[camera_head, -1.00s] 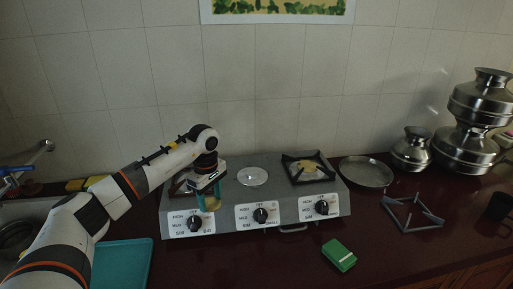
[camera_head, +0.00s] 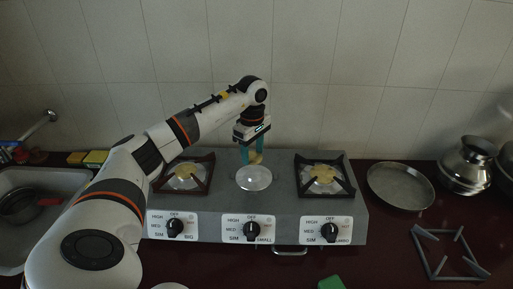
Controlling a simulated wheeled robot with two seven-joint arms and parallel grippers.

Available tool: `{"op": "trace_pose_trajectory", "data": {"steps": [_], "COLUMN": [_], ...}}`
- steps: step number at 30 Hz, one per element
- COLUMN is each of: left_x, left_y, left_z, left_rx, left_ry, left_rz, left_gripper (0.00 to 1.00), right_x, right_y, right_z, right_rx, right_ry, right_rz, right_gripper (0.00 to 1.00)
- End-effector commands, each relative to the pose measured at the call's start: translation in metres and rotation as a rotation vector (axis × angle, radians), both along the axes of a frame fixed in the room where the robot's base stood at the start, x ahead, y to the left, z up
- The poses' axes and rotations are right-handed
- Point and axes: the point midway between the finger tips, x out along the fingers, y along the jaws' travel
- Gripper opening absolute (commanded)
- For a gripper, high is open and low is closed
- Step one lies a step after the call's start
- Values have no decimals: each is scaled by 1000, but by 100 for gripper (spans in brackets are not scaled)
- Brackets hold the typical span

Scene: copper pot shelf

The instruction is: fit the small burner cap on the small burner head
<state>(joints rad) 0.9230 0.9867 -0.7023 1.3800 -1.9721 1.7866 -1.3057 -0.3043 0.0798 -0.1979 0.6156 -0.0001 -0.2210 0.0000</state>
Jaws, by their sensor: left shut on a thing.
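The small burner cap (camera_head: 256,158) is a brass-coloured disc. My left gripper (camera_head: 252,155) is shut on it, with its teal fingers pointing down. It holds the cap at the back edge of the middle burner's pale round dish (camera_head: 254,180), on the grey stove (camera_head: 210,205). The knob label below this burner reads SMALL. I cannot make out the small burner head in the dish, nor whether the cap touches anything. My right gripper is not in view.
The left burner (camera_head: 185,176) and right burner (camera_head: 322,178) have brass tops under dark pan supports (camera_head: 346,187). A steel plate (camera_head: 400,187), a metal pot (camera_head: 466,165) and a loose pan support (camera_head: 432,262) are on the right. A green block (camera_head: 331,283) lies in front.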

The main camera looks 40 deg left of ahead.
Motion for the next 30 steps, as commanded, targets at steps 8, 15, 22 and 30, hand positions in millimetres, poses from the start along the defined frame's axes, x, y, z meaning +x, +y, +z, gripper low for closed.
{"op": "trace_pose_trajectory", "data": {"steps": [8, 15, 22, 30], "left_x": [0, 0, 0, 0], "left_y": [-1, -1, -1, -1], "left_z": [-3, -20, -38, -42], "left_rx": [-2, -2, -1, -2], "left_ry": [0, 0, -1, -1], "left_rz": [-1, -1, -1, 0], "left_gripper": [30, 30, 30, 30], "right_x": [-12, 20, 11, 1], "right_y": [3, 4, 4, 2], "right_z": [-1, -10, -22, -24], "right_rx": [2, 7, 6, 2], "right_ry": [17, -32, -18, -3], "right_rz": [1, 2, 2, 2], "right_gripper": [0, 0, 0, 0]}}
